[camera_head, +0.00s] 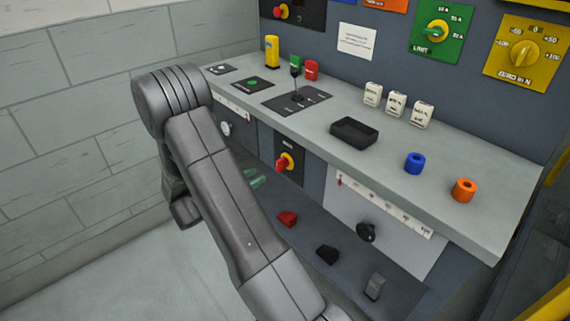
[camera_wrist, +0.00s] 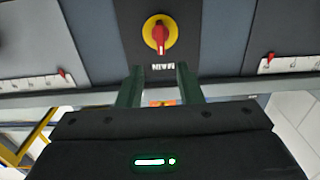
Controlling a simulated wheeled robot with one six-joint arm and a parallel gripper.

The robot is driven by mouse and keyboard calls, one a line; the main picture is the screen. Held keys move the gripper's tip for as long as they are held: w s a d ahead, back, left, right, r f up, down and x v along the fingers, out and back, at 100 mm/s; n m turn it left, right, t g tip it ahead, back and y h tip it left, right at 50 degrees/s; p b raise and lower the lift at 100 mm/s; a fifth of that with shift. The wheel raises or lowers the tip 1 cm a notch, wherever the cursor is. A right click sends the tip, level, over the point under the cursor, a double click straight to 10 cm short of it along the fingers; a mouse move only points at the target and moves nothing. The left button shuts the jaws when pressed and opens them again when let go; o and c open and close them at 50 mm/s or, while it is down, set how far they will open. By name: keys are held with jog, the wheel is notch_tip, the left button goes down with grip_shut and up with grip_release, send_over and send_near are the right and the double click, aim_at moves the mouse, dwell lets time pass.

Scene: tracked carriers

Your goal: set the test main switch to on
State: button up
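The main switch (camera_head: 287,162) has a red handle on a yellow disc, on a dark plate on the front below the worktop. In the wrist view the switch (camera_wrist: 160,35) is upside down with MAIN on its plate; its red handle stands roughly upright in the picture. On or off marks are not readable. My gripper (camera_wrist: 159,82) is open and empty, its two green fingers apart, pointing towards the switch plate without reaching the handle. In the head view the green fingertips (camera_head: 256,180) show left of the switch, partly hidden by my arm.
Above the switch the worktop (camera_head: 330,160) juts out, bearing a lever plate (camera_head: 280,105), a black tray (camera_head: 354,132), and blue (camera_head: 414,163) and orange (camera_head: 464,190) rings. A scale with a black knob (camera_head: 366,232) is to the right. Another red-yellow switch (camera_head: 281,12) is on the upper panel.

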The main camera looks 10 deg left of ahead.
aim_at(277, 164)
jog(key=x, duration=1)
jog(key=shift+w+b, duration=0.1)
jog(key=shift+b, duration=0.25)
grip_shut()
